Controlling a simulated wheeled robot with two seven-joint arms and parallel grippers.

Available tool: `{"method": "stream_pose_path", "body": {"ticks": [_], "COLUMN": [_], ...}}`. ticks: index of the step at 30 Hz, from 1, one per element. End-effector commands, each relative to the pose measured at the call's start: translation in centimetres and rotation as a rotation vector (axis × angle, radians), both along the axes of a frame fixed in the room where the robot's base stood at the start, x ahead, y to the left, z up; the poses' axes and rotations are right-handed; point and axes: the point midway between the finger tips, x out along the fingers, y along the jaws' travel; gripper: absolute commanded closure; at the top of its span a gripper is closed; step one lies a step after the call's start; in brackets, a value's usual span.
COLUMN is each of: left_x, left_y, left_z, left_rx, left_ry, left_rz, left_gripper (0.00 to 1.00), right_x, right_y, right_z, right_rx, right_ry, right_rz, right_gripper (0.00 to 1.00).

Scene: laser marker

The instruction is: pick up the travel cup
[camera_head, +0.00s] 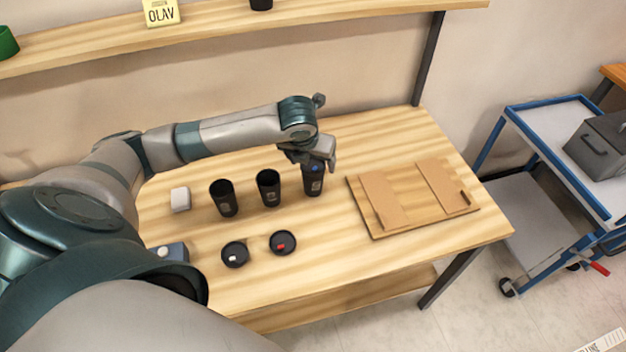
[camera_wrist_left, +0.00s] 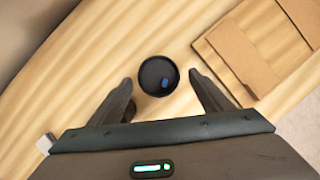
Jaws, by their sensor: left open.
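Several black travel cups stand on the wooden table. The rightmost travel cup (camera_head: 314,184) has a lid with a blue tab and stands upright under my left gripper (camera_head: 318,160). In the left wrist view the cup (camera_wrist_left: 158,76) is seen from above, between and just beyond the open fingers of my left gripper (camera_wrist_left: 162,88). Gaps show on both sides, so the fingers appear apart from it. Two other cups, the left one (camera_head: 223,198) and the middle one (camera_head: 268,188), stand open to its left. My right gripper is not in view.
Two loose black lids, one with a white tab (camera_head: 235,254) and one with a red tab (camera_head: 283,243), lie in front of the cups. A wooden board (camera_head: 412,198) with cardboard pieces lies right. A white block (camera_head: 180,200) sits left. A blue-framed cart (camera_head: 560,150) stands beyond the table.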

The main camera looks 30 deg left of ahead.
Motion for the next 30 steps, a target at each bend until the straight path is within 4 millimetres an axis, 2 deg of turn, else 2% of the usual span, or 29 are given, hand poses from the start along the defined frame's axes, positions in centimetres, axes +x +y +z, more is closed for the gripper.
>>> {"method": "stream_pose_path", "body": {"ticks": [2,9,23,27,30], "left_x": [0.0,0.9,0.9,0.9,0.9], "left_y": [0.3,0.5,0.5,0.5,0.5], "left_z": [-0.8,-2.8,-2.9,-2.9,-2.9], "left_rx": [0.0,0.001,0.001,0.001,0.001], "left_ry": [0.005,0.001,0.0,0.0,0.0], "left_rz": [0.002,-0.001,-0.001,-0.001,-0.001], "left_gripper": [0.28,0.28,0.28,0.55,0.55], "right_x": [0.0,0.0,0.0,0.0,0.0], "right_y": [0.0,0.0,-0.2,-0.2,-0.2], "right_z": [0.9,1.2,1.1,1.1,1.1], "right_rx": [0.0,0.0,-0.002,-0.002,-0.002], "right_ry": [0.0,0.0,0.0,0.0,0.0], "right_rz": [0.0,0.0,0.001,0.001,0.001], "right_gripper": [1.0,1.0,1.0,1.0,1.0]}}
